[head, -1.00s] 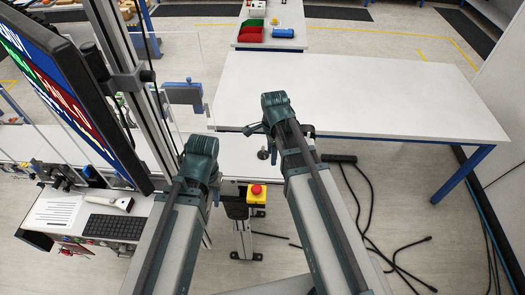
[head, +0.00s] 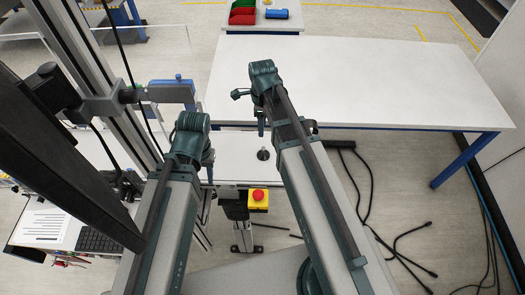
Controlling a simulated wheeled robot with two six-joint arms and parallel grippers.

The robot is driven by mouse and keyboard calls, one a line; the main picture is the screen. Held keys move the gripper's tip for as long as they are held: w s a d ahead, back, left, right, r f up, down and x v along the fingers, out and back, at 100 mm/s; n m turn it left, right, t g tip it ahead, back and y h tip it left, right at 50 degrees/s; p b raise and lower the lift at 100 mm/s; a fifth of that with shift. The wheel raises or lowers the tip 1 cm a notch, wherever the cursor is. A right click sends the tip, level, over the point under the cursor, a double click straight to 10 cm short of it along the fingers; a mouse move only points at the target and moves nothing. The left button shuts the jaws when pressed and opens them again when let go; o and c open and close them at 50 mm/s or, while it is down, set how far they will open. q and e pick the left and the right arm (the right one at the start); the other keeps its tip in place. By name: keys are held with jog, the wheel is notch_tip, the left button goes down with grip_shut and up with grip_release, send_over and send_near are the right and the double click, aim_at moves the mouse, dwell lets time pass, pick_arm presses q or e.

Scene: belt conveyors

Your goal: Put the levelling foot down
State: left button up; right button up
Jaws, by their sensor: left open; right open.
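A small dark levelling foot (head: 263,155) stands on the white surface (head: 235,145) between my two arms, in the head view. It looks upright, with a round base and a thin stem. My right gripper (head: 261,128) is open, above and a little beyond the foot in the picture, apart from it. Its fingers are mostly hidden behind the wrist. My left gripper (head: 208,163) is open, to the left of the foot and empty as far as I can see; its arm hides most of it.
A large white table (head: 350,80) spans the back right and is clear. Red bins (head: 242,16) and a blue box (head: 277,14) stand behind it. A yellow box with a red button (head: 258,198) is below the foot in the picture. A dark monitor (head: 60,165) blocks the left.

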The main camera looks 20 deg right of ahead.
aim_at(263, 147)
notch_tip(263, 147, down, 9)
jog(key=b, duration=0.8)
jog(key=shift+r, duration=0.15)
notch_tip(263, 147, down, 5)
jog(key=b, duration=0.5)
jog(key=shift+s+d+b, duration=0.1)
jog(key=shift+b, duration=0.25)
grip_shut()
